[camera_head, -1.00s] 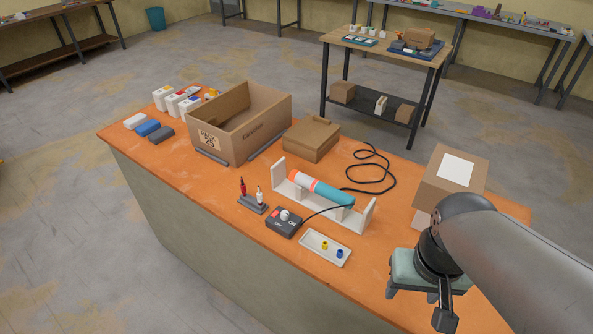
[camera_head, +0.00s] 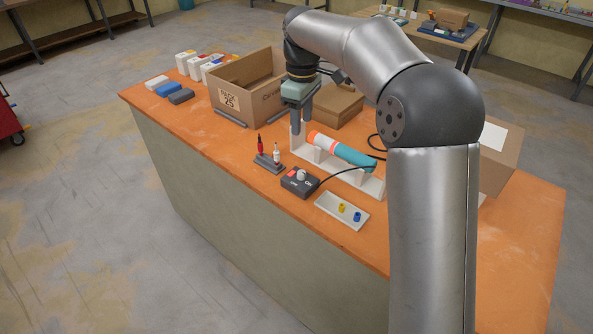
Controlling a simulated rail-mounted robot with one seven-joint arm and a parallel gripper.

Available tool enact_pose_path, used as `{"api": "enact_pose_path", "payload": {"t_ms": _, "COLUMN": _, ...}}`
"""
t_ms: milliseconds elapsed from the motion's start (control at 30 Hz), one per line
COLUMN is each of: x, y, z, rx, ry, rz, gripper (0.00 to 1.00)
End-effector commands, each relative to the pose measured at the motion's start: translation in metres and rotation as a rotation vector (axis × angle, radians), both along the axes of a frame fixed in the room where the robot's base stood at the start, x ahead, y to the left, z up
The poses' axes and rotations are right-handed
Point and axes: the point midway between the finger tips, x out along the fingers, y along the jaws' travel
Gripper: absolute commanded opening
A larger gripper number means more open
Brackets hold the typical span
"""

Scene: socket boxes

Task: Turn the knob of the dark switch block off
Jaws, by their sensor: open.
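The dark switch block (camera_head: 299,184) sits on the orange table near its front edge. Its white knob (camera_head: 301,174) stands on top, beside a small red patch and an "ON" label. I cannot tell exactly which way the knob points. A black cable runs from the block to the right. My gripper (camera_head: 302,126) hangs fingers down above and behind the switch block, near the left end of the white cradle. It is open and apart from the block, and nothing shows between its fingers.
A teal and orange cylinder (camera_head: 340,149) lies in the white cradle (camera_head: 372,187). A stand with red and white small tools (camera_head: 268,162) is left of the block. An open carton (camera_head: 238,100) stands behind.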

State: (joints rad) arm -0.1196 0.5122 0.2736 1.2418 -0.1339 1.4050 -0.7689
Motion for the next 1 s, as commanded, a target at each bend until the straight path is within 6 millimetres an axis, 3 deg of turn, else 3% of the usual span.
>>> {"api": "enact_pose_path", "payload": {"t_ms": 600, "x": -0.001, "y": -0.001, "z": -0.126, "rx": -0.002, "ry": 0.004, "rz": -0.004, "gripper": 0.45}}
{"api": "enact_pose_path", "payload": {"t_ms": 800, "x": -0.001, "y": -0.001, "z": -0.154, "rx": -0.001, "ry": 0.001, "rz": -0.004, "gripper": 0.45}}
{"api": "enact_pose_path", "payload": {"t_ms": 1000, "x": -0.001, "y": -0.001, "z": -0.164, "rx": 0.0, "ry": -0.001, "rz": -0.004, "gripper": 0.45}}
